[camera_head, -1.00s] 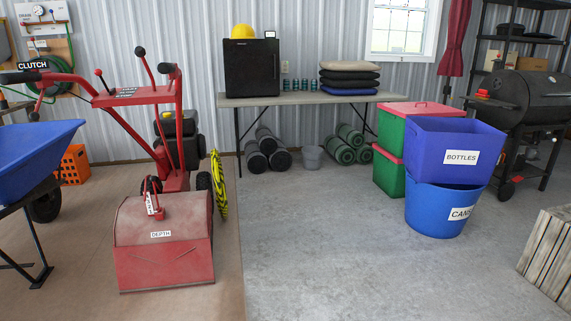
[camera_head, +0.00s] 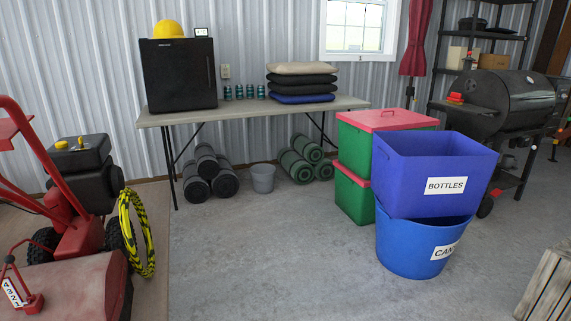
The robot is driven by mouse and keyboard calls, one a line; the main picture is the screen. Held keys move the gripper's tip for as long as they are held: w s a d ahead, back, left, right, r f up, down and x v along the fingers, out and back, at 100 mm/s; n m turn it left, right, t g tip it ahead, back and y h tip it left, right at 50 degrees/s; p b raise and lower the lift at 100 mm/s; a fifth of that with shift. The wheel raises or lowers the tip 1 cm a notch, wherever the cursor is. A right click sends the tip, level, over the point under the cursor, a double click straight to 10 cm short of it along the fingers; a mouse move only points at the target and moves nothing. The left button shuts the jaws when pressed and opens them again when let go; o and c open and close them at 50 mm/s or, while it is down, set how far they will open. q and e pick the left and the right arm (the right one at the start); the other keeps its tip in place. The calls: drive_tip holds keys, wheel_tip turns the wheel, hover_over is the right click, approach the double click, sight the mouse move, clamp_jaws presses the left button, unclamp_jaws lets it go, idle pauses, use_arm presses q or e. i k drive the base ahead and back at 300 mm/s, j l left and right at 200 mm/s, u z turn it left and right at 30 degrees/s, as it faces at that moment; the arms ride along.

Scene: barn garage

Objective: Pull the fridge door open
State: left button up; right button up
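A small black fridge (camera_head: 178,78) stands on the left end of a long table (camera_head: 158,119) against the corrugated metal wall. Its door looks shut, and a thin vertical handle shows near the right edge of its front. A yellow hard hat (camera_head: 168,29) and a small white digital clock (camera_head: 201,32) sit on top of it. Neither of my grippers is in the head view.
A red tiller (camera_head: 72,285) stands at the left, with a yellow-black hose coil (camera_head: 137,232) beside it. A blue bottles bin (camera_head: 420,172) sits on a blue cans bucket (camera_head: 425,250) at the right, by green boxes (camera_head: 355,150). Rolled mats and a grey bucket (camera_head: 263,178) are under the table. The middle floor is clear.

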sight(180, 74)
drive_tip(key=i, duration=1.75)
drive_tip(key=i+u, duration=0.3)
drive_tip(key=i, duration=0.15)
drive_tip(key=i+l+u, duration=0.6)
drive_tip(key=i, duration=0.25)
